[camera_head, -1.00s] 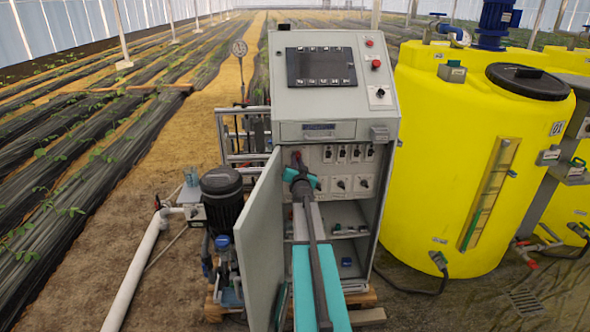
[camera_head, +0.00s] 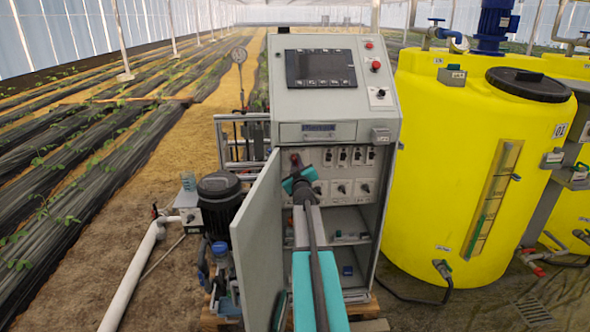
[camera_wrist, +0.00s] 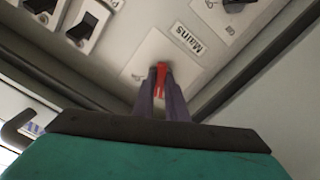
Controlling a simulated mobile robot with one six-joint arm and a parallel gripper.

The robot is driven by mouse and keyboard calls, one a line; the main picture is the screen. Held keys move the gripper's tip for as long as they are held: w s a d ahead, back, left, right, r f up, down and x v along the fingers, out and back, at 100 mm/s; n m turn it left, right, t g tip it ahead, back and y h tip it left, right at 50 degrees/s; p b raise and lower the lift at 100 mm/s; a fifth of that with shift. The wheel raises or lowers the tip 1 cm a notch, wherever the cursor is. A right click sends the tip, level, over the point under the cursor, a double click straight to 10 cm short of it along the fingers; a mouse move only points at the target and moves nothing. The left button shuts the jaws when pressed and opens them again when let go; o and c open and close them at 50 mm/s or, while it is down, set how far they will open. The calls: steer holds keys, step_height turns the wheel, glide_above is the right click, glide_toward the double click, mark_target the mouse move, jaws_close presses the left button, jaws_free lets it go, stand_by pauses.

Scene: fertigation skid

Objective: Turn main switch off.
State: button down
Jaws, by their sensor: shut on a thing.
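The main switch has a red handle (camera_wrist: 160,75) on a pale plate labelled "Mains" (camera_wrist: 186,38) in the wrist view. My gripper (camera_wrist: 161,88) is shut on the red handle, with a dark finger on each side of it. In the head view my gripper (camera_head: 296,170) reaches into the open cabinet (camera_head: 335,130) at the upper left of its inner panel. A bit of red (camera_head: 294,157) shows just above my gripper there. My gripper hides most of the switch in the head view.
The open cabinet door (camera_head: 258,240) stands close to the left of my arm. Several other switches (camera_head: 342,188) sit to the right on the same panel. A yellow tank (camera_head: 440,130) is at the right and a dark pump motor (camera_head: 220,200) at the left.

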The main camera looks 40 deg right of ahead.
steer(key=shift+w+r+n+b, duration=0.1)
steer(key=shift+r+n+b, duration=0.1)
steer(key=shift+n, duration=0.5)
steer(key=shift+r+n+b, duration=0.1)
steer(key=shift+n+b, duration=0.05)
steer(key=shift+n, duration=0.55)
steer(key=c, duration=1.8)
jaws_free()
steer(key=shift+f, duration=0.1)
steer(key=shift+o, duration=0.2)
steer(key=shift+f, duration=0.1)
steer(key=shift+s, duration=0.2)
steer(key=v, duration=1.3)
steer(key=shift+s+a, duration=0.15)
steer(key=shift+a, duration=0.1)
